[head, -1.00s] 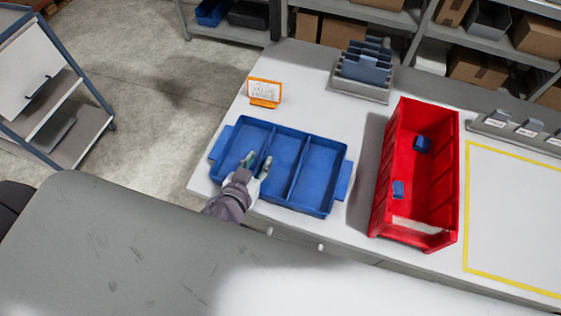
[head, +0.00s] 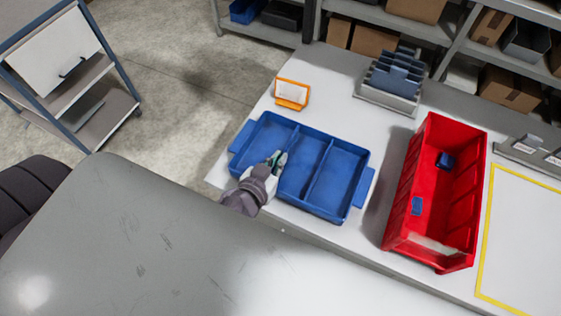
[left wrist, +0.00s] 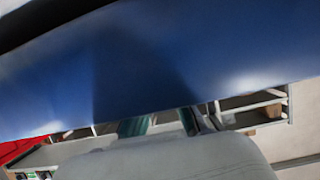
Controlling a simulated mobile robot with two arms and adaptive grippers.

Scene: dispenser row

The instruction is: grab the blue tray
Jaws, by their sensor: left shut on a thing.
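The blue tray (head: 338,178) lies on the white table, with several compartments that look empty and a handle tab at each end. My left gripper (head: 277,160) is at its near long side, by the left and middle compartments, shut on the tray's near wall. The gripper's body hides part of that wall. In the left wrist view the blue tray (left wrist: 150,60) fills the upper part, very close to the camera. I cannot tell whether the tray is lifted. My right gripper is not in view.
A red bin (head: 428,200) with small blue pieces inside stands right of the tray. An orange-framed sign (head: 291,94) and a grey rack (head: 391,80) stand behind it. A yellow-outlined area (head: 530,235) is at the far right. The table's front edge is close to the tray.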

